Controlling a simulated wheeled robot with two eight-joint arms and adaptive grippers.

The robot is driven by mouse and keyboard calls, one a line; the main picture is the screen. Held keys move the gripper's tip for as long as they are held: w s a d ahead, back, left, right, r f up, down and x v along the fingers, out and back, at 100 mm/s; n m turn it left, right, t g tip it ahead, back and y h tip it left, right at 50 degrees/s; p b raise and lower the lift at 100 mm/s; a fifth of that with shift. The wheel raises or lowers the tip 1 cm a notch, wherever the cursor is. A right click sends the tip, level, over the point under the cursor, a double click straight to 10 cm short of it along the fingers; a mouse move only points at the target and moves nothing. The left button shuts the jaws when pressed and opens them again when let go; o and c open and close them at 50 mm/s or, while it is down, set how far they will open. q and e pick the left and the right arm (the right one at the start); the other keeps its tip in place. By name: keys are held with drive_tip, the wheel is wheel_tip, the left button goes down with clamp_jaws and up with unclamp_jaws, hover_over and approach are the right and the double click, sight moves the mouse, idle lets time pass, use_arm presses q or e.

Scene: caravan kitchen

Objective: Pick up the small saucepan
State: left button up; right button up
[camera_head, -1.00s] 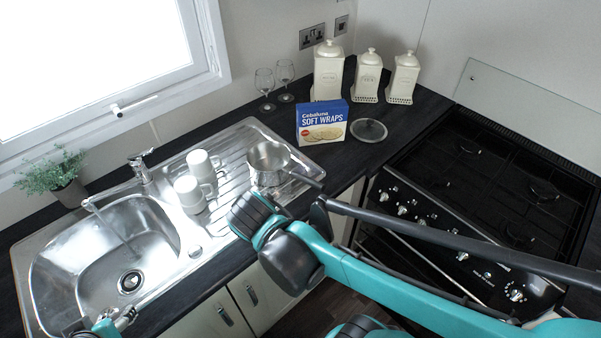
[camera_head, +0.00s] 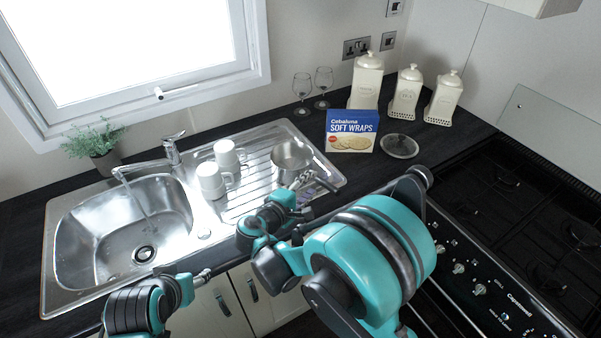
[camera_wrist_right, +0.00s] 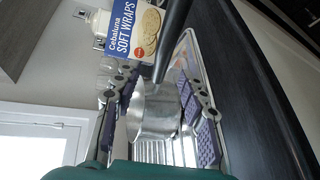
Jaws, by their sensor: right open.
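The small saucepan (camera_head: 291,156) is a steel pan with a dark handle, standing on the sink's ribbed drainer. Its handle points towards the lower right. My right gripper (camera_head: 299,184) is open just in front of the pan, close to its handle. In the right wrist view the pan (camera_wrist_right: 154,118) and its dark handle lie between the two spread fingers of the right gripper (camera_wrist_right: 160,85); I cannot tell whether they touch. My left gripper (camera_head: 200,277) is low at the counter's front edge, and its fingers are too unclear to read.
Two white mugs (camera_head: 212,181) stand on the drainer left of the pan. A wraps box (camera_head: 351,131) and a glass lid (camera_head: 399,146) are behind it, with two wine glasses (camera_head: 302,88) and canisters (camera_head: 408,95). The sink bowl (camera_head: 130,215) is empty; the hob (camera_head: 500,190) is right.

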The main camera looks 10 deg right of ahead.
sight(315, 181)
drive_tip(key=b+x, duration=0.1)
drive_tip(key=x, duration=0.3)
drive_tip(key=shift+f, duration=0.2)
drive_tip(key=shift+w+d+b, duration=0.3)
drive_tip(key=shift+d, duration=0.05)
clamp_jaws()
